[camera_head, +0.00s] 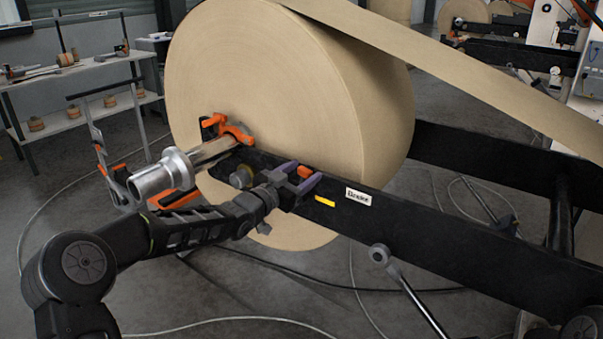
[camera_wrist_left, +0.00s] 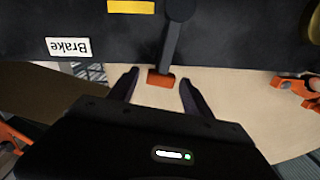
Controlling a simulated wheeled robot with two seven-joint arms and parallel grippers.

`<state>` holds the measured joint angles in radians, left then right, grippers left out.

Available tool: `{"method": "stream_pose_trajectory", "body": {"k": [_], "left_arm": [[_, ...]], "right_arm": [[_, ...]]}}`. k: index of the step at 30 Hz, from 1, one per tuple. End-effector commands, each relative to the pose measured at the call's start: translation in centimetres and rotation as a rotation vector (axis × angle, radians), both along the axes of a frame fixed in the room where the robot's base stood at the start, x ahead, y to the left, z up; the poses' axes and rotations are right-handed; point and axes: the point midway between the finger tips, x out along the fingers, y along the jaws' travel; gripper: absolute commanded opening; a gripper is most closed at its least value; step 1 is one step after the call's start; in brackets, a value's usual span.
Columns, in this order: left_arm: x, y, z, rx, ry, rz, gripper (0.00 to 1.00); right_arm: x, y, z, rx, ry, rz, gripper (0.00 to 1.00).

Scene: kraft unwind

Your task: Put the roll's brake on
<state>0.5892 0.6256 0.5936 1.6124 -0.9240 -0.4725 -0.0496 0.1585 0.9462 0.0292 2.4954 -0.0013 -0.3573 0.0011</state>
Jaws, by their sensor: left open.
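The kraft roll (camera_head: 265,90) hangs on its metal shaft (camera_head: 165,178) in a black stand. The stand's near beam (camera_head: 430,235) carries a "Brake" label (camera_head: 358,197) and a yellow mark (camera_head: 325,201); both labels also show upside down in the left wrist view (camera_wrist_left: 68,47). The brake lever (camera_wrist_left: 172,50) is dark with an orange tip (camera_wrist_left: 160,80). My left gripper (camera_head: 305,173) is open at the beam. In the left wrist view its fingers (camera_wrist_left: 158,80) stand on either side of the orange tip, with gaps visible.
A grey shelf (camera_head: 85,112) with small rolls and tools stands at the back left. Orange clamp parts (camera_head: 237,132) sit around the shaft. Cables lie on the floor.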

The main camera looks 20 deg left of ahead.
Motion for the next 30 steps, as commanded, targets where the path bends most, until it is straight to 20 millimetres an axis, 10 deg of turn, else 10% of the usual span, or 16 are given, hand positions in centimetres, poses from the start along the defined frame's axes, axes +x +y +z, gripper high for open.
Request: {"method": "stream_pose_trajectory", "body": {"k": [22, 30], "left_arm": [[-0.04, 0.04, -0.02, 0.000, 0.001, 0.000, 0.01], [-0.04, 0.04, -0.03, 0.000, 0.001, 0.000, 0.00]], "right_arm": [[0.00, 0.00, 0.00, 0.000, 0.000, 0.000, 0.36], [0.01, 0.00, 0.00, 0.000, 0.000, 0.000, 0.36]]}}
